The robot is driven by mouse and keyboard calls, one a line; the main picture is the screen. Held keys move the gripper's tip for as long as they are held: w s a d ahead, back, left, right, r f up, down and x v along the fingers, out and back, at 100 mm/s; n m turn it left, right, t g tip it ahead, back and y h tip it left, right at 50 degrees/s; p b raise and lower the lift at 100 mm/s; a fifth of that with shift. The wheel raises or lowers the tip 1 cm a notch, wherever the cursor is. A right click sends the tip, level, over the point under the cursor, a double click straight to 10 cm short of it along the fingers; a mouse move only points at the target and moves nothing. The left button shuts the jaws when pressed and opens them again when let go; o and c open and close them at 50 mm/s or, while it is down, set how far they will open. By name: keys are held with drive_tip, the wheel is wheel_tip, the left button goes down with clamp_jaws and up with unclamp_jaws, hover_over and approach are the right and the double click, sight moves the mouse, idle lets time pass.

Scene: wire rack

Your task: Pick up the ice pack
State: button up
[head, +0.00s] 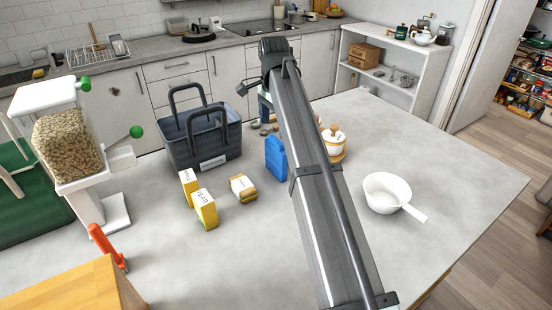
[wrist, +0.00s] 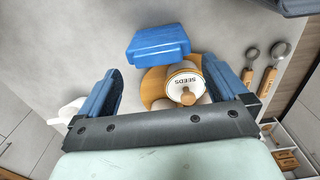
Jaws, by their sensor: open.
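The ice pack (head: 276,158) is a blue block standing on the grey table, just left of my arm in the head view. In the wrist view the ice pack (wrist: 158,48) lies beyond the fingertips, towards the top centre. My gripper (wrist: 160,68) is open, with its two blue fingers spread apart and nothing between them touching. In the head view my gripper (head: 265,106) is partly hidden by my arm, behind the ice pack and apart from it.
A white seeds jar (wrist: 184,82) on a round wooden board stands close beside the ice pack. Measuring spoons (wrist: 268,80) lie to the right. A dark basket (head: 178,150), yellow boxes (head: 205,210) and a white pan (head: 386,193) stand around. The table's front middle is clear.

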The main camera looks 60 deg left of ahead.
sight(276, 140)
drive_tip(key=shift+w+d+f, duration=0.1)
drive_tip(key=shift+f, duration=1.1)
drive_tip(key=shift+w+d+f, duration=0.1)
drive_tip(key=shift+f, duration=1.05)
drive_tip(key=shift+c, duration=0.3)
drive_tip(key=c, duration=1.5)
